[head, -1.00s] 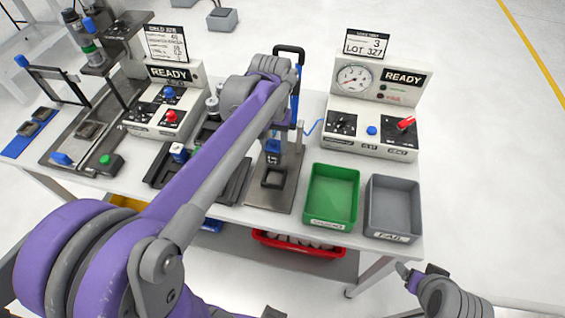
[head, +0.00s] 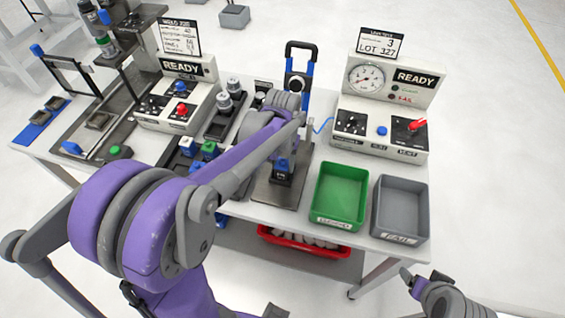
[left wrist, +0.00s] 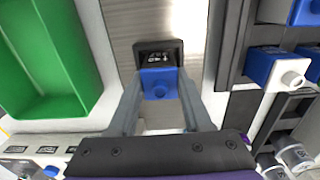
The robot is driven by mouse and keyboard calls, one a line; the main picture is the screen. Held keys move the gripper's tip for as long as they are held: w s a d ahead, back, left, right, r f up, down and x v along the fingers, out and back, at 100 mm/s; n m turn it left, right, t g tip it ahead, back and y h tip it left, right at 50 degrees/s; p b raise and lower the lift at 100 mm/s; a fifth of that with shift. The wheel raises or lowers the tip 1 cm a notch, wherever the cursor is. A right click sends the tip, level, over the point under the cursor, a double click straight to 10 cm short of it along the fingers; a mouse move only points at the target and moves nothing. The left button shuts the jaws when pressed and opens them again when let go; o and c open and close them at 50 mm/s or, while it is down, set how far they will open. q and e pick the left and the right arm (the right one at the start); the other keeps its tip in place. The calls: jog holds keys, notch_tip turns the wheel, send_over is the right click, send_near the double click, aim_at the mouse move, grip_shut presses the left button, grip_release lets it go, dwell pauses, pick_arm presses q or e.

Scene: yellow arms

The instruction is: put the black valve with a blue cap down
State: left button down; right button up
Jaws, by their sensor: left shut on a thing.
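The black valve with a blue cap (head: 281,179) stands upright at the grey plate of the press-like stand (head: 262,194), in the middle of the table. In the left wrist view its black labelled body (left wrist: 158,52) and blue cap (left wrist: 159,84) sit between my finger pads. My left gripper (head: 287,158) is shut on it from above; its fingers also show in the left wrist view (left wrist: 158,92). The dark square holder on the plate is hidden behind the valve, so I cannot tell whether the valve is fully seated. My right gripper (head: 425,281) is at the lower right, away from the table.
A green tray (head: 340,221) and a grey tray (head: 402,236) stand to the right. A gauge box (head: 381,141) is behind them. Other blue and green capped valves (head: 208,149) sit in a dark rack to the left. A tall blue-and-black handle (head: 301,70) rises behind the stand.

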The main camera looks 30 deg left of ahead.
pick_arm(q)
jog(key=shift+f, duration=0.2)
jog(key=shift+c, duration=1.7)
grip_release()
jog(key=shift+r, duration=0.1)
jog(key=shift+r, duration=0.4)
notch_tip(320, 180, up, 11)
jog(key=shift+f+p, duration=0.2)
jog(key=shift+p, duration=0.3)
jog(key=s+d+f+m+t, duration=0.1)
jog(key=s+d+f+t, duration=0.2)
jog(key=s, duration=0.3)
jog(key=s+d+f+m+t, duration=0.1)
jog(key=s+d+f+t, duration=0.1)
jog(key=s, duration=0.5)
jog(key=shift+s+d+f+m+t, duration=0.3)
jog(key=shift+d+f+t, duration=0.1)
jog(key=shift+d+f, duration=0.55)
